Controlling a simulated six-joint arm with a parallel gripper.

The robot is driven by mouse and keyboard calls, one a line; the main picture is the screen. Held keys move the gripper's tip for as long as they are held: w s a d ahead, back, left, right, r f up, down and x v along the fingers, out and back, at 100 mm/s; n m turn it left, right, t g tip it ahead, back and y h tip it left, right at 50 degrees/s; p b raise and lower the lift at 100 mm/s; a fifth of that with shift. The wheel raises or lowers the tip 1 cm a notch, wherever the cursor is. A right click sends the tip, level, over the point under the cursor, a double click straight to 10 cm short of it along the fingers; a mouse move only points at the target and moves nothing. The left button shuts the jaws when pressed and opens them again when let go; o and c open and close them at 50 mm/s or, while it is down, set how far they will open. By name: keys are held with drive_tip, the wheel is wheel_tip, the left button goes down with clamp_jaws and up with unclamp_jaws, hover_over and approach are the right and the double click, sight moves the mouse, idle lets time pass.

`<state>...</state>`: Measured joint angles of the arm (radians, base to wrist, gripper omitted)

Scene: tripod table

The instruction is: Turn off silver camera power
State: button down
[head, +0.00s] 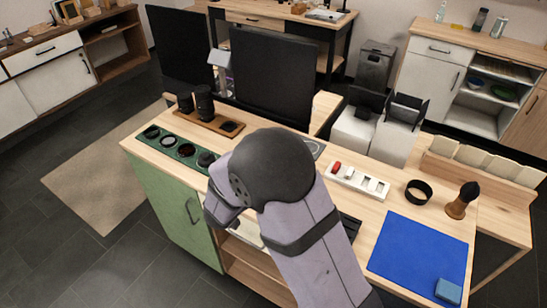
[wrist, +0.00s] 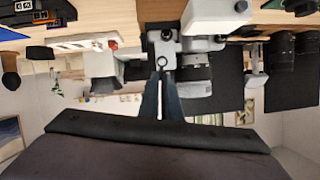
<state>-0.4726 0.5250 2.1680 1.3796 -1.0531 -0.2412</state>
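The wrist view is upside down. A silver-grey camera-like device (wrist: 212,18) shows at its top centre. A grey lens-like part (wrist: 195,78) shows just below it in the picture. A smaller grey bracket-like piece (wrist: 165,45) with a round knob lies directly before my fingertips; I cannot tell whether it belongs to the camera. My gripper (wrist: 162,72) has two dark fingers close together, seemingly shut with nothing clearly between them. Contact with the grey piece cannot be told. In the head view my arm hides the gripper and the silver camera. No power switch can be made out.
A green tray of lenses (head: 187,150) and a wooden tray with black lenses (head: 215,122) lie left of my arm. On the right are a white charger strip (head: 358,180), a black ring (head: 418,192), a brush (head: 462,201) and a blue mat (head: 415,250). Dark monitors (head: 272,75) stand behind.

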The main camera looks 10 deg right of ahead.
drive_tip(key=shift+w+a+r+n+g+h+p, duration=0.15)
drive_tip(key=shift+n+p, duration=0.25)
drive_tip(key=shift+p, duration=0.65)
drive_tip(key=shift+w+a+f+n+g+h+p, duration=0.15)
drive_tip(key=shift+n+g+h+p, duration=0.2)
drive_tip(key=shift+p, duration=0.65)
drive_tip(key=c, duration=2)
unclamp_jaws()
drive_tip(key=shift+a, duration=0.1)
drive_tip(key=shift+b+v, duration=0.9)
drive_tip(key=shift+v, duration=2.75)
drive_tip(key=shift+r, duration=0.1)
